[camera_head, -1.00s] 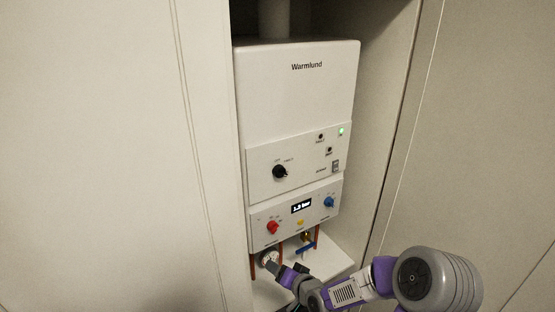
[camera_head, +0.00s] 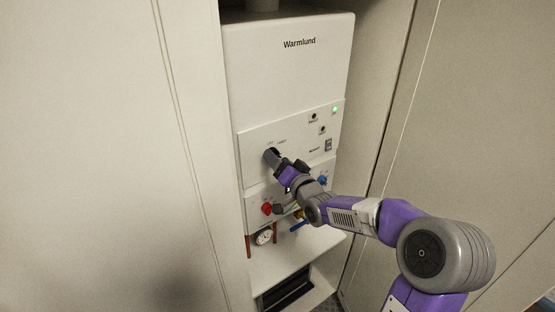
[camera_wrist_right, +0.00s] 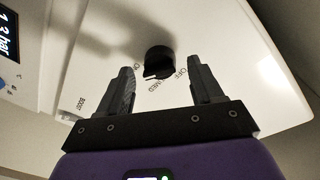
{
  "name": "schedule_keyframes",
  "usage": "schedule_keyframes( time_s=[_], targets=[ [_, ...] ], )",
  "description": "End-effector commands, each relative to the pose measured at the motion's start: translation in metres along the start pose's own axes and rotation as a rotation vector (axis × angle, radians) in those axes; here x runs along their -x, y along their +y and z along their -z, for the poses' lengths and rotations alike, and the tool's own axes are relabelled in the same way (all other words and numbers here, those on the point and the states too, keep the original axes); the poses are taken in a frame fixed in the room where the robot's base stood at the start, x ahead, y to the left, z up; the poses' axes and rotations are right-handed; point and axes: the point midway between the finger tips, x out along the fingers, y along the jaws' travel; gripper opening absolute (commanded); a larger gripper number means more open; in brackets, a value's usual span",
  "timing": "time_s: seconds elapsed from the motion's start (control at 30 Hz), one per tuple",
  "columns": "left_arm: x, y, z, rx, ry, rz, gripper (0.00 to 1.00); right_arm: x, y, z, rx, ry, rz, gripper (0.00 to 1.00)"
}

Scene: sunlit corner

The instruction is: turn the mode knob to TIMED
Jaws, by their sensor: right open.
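The black mode knob (camera_wrist_right: 160,60) sits on the white boiler panel (camera_head: 257,143), with printed labels around it. In the wrist view ON reads on its left, OFF on its right, and a partly covered label ending in MED is below. Which label its pointer faces is hard to tell. My right gripper (camera_wrist_right: 161,70) is open, with one finger on each side of the knob and gaps showing between. In the head view the right gripper (camera_head: 277,158) is in front of the knob and hides most of it. My left gripper is in neither view.
Below are a red knob (camera_head: 266,209), a blue knob (camera_head: 322,180) and a pressure gauge (camera_head: 264,238). My right forearm covers part of the lower panel. Cabinet walls (camera_head: 375,120) stand close on both sides of the boiler.

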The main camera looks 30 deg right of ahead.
Motion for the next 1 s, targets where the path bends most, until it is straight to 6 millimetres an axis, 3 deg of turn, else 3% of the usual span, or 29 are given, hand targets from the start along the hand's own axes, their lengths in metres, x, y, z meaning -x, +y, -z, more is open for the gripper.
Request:
schedule_keyframes(
  time_s=[0.4, 0.77, 1.0],
  targets=[
    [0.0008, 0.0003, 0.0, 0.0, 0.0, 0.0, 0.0, -0.0098, 0.0002, -0.0002, 0.0, 0.0, -0.001, 0.66],
    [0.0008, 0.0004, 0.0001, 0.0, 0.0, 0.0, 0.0, -0.0096, -0.0001, -0.0003, 0.0, -0.001, 0.0, 0.12],
    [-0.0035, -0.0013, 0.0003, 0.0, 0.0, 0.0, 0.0, -0.0097, -0.0002, -0.0011, 0.02, 0.001, 0.003, 0.12]
  ],
)
